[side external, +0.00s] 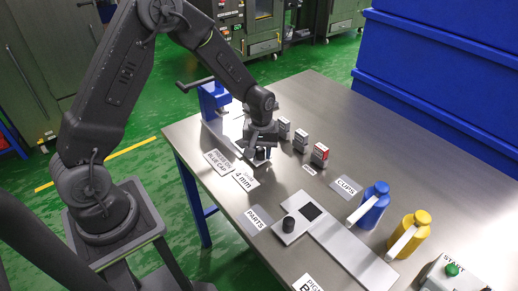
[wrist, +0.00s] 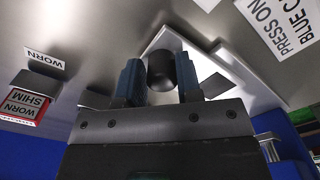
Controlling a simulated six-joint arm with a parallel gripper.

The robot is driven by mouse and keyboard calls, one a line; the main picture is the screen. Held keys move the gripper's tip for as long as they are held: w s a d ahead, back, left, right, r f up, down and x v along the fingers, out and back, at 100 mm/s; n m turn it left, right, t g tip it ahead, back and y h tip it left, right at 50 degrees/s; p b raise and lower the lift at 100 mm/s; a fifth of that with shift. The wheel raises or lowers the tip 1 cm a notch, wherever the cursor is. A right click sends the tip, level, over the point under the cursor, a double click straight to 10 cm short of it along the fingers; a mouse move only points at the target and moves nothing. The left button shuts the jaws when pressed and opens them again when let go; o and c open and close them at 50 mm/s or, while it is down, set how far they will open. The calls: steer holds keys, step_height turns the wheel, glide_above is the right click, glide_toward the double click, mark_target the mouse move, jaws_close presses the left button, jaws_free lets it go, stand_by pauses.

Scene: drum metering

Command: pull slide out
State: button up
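The slide is a pale metal plate (wrist: 163,38) with a black knob (wrist: 161,70) and a dark square on it, seen in the wrist view. My gripper (wrist: 160,72) has its two blue-grey fingers on either side of the knob, with no clear gap showing. It appears shut on the knob. In the side view my gripper (side external: 259,151) is low over the table beside the blue press (side external: 212,98). It hides most of the slide there; a dark knob (side external: 260,154) shows at its fingers.
Label cards (side external: 218,160) lie in front of the gripper. Small shim blocks (side external: 301,140) stand to its right. Blue (side external: 372,203) and yellow (side external: 410,233) containers stand at the right.

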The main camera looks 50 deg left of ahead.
steer(key=o, duration=0.4)
steer(key=shift+d, duration=0.15)
step_height(320, 180, up, 14)
steer(key=shift+f, duration=0.1)
stand_by(0.3)
steer(key=s+d+r+m+t, duration=0.1)
steer(key=s+r+m+t, duration=0.1)
steer(key=s, duration=0.5)
steer(key=s+d+r+m+t, duration=0.1)
steer(key=s+d+r+m, duration=0.1)
steer(key=s+r+m, duration=0.2)
steer(key=s+d+r+m+t, duration=0.2)
steer(key=s+r, duration=0.3)
steer(key=s, duration=0.5)
steer(key=shift+s+r+m+t, duration=0.3)
steer(key=shift+s+r+m, duration=0.05)
steer(key=shift+m, duration=0.15)
